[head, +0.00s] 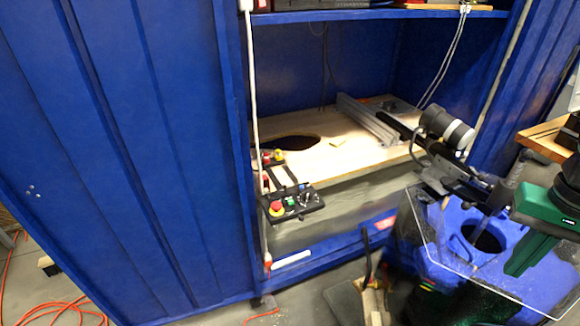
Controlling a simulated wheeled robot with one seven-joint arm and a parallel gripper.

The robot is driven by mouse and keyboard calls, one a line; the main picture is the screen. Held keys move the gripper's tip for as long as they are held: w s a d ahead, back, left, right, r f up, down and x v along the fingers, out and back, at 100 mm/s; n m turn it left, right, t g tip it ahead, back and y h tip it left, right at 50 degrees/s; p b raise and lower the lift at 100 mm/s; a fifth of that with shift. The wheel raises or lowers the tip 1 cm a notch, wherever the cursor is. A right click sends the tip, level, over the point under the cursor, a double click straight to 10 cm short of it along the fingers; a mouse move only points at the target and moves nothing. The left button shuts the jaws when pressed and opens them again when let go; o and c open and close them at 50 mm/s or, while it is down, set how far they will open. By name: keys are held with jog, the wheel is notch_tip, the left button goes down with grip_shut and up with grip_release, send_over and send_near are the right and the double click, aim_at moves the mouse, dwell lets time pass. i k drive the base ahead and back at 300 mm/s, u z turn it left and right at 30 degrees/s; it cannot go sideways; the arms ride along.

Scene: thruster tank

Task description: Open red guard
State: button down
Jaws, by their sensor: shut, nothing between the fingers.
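A black control panel (296,204) sits at the front left edge of the wooden bench. It carries a red button on a yellow base (277,208), a small green part and dark knobs. A second black control box (270,160) behind it has another red-and-yellow button (279,155). A small red part (266,182) shows left of the black bars between them. These parts are too small to tell which is the red guard, or whether it is open or shut. My gripper cannot be made out in this view.
The wooden bench top (330,160) has a dark oval hole and a metal rail (367,120). At right stand a blue tank (420,225), a dark cylindrical unit (447,128) and a green part (550,215). Blue cabinet panels (130,150) flank the bench. An orange cable (65,310) lies lower left.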

aim_at(263, 183)
jog(key=z, duration=0.9)
jog(key=k, duration=1.45)
jog(key=u, duration=1.1)
jog(key=i, duration=1.65)
jog(key=z, duration=0.05)
